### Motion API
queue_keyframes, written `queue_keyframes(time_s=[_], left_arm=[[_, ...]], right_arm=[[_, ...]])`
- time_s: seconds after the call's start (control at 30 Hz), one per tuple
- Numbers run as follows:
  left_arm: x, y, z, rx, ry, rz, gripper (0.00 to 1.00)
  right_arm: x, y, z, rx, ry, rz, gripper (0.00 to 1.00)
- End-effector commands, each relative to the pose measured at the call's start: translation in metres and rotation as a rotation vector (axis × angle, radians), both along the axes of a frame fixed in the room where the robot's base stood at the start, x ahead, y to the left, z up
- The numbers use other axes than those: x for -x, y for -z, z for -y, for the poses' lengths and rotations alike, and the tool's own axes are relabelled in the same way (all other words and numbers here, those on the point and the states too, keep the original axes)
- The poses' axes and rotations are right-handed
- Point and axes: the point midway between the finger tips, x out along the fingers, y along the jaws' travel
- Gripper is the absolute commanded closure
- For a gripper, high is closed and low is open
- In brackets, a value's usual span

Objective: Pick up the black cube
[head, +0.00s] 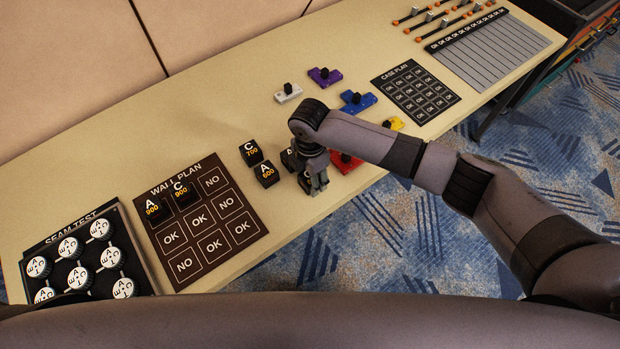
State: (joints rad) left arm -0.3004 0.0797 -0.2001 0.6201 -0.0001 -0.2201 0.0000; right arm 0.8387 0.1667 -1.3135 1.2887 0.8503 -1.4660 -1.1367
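Several black cubes with white letters and orange numbers are on the long beige table. Two stand close together left of my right gripper: one marked C 700 (250,152) and one marked A 600 (266,174). Another black cube (288,159), with part of an A showing, is mostly hidden behind my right gripper (314,187). That gripper points down close beside it; contact and finger opening cannot be made out. Cubes marked A 900 (157,213) and C 900 (184,195) sit on the brown WALL PLAN board (214,234). My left gripper is out of view.
Coloured knobbed pieces, including white (287,93), purple (325,77), blue (358,101) and red (346,163), lie around my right arm. The CASE PLAN board (414,94) is to the right. A SEAM TEST panel (128,256) with round dials stands at left. The back left tabletop is clear.

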Motion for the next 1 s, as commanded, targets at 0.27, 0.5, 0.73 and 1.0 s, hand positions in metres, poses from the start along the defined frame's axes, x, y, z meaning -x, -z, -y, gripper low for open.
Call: queue_keyframes(time_s=[0.27, 0.5, 0.73, 1.0], left_arm=[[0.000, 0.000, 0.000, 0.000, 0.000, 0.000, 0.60], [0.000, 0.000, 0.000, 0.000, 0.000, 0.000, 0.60], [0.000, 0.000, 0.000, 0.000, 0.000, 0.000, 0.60], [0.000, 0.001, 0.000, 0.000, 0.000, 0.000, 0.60]], right_arm=[[0.000, 0.000, 0.000, 0.000, 0.000, 0.000, 0.69], [0.000, 0.000, 0.000, 0.000, 0.000, 0.000, 0.85], [0.000, -0.001, 0.000, 0.000, 0.000, 0.000, 0.94], [-0.001, -0.013, 0.000, -0.003, 0.001, 0.002, 0.94]])
